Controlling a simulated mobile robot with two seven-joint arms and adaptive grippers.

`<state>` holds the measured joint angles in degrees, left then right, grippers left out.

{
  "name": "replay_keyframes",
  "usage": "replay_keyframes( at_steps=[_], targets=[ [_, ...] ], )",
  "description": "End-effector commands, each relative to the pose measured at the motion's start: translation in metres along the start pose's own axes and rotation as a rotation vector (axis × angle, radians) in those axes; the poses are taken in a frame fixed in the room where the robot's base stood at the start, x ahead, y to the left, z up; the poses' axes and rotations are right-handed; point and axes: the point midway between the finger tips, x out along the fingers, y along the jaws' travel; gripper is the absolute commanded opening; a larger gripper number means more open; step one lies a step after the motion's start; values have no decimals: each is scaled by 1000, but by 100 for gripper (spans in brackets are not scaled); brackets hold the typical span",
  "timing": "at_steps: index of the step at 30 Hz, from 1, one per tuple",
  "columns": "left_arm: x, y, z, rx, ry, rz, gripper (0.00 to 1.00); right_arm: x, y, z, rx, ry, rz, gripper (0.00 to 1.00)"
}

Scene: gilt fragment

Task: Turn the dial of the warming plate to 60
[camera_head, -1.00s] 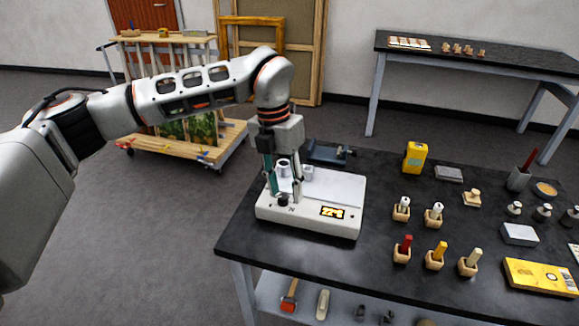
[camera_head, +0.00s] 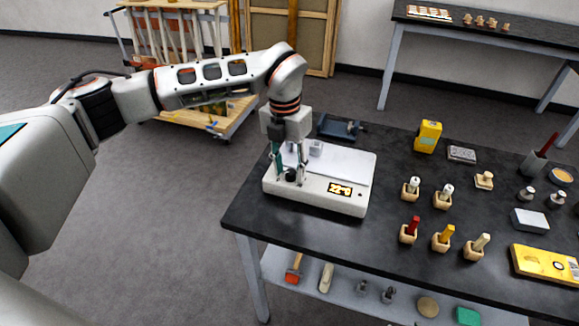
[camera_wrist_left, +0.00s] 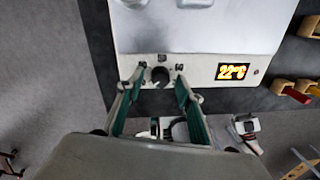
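The white warming plate (camera_head: 336,165) sits at the left end of the black table. Its lit display (camera_head: 340,190) reads 22°C, also in the left wrist view (camera_wrist_left: 231,72). The black dial (camera_head: 291,175) is on the front left of the plate; in the left wrist view the dial (camera_wrist_left: 160,76) lies between my fingertips. My left gripper (camera_head: 291,180) points down at it, and in the left wrist view the gripper (camera_wrist_left: 155,78) is open, with a finger on each side and visible gaps to the dial. My right gripper is not in view.
A dark clamp-like tool (camera_head: 340,128) lies behind the plate. A yellow box (camera_head: 428,136) and several wooden blocks with coloured pegs stand to the right. A small grey cup (camera_head: 315,148) is on the plate. The floor left of the table is clear.

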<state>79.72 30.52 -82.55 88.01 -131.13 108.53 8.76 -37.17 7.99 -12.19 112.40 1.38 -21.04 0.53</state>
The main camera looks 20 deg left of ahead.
Motion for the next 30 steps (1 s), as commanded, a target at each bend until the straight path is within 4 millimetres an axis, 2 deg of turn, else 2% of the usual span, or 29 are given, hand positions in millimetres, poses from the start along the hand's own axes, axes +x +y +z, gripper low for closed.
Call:
replay_keyframes(
  at_steps=[5, 6, 9, 10, 20, 30],
  targets=[
    [0, 0, 0, 0, 0, 0, 36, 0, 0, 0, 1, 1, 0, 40],
    [0, 0, 0, 0, 0, 0, 31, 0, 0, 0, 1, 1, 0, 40],
    [0, 0, 0, 0, 0, 0, 5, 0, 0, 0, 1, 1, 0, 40],
    [0, 0, 0, 0, 0, 0, 0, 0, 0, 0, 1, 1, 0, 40],
    [-1, 0, 0, 21, 2, -1, 0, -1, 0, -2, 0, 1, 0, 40],
    [-2, 0, 1, 207, 14, 1, 0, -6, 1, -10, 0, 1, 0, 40]
  ],
)
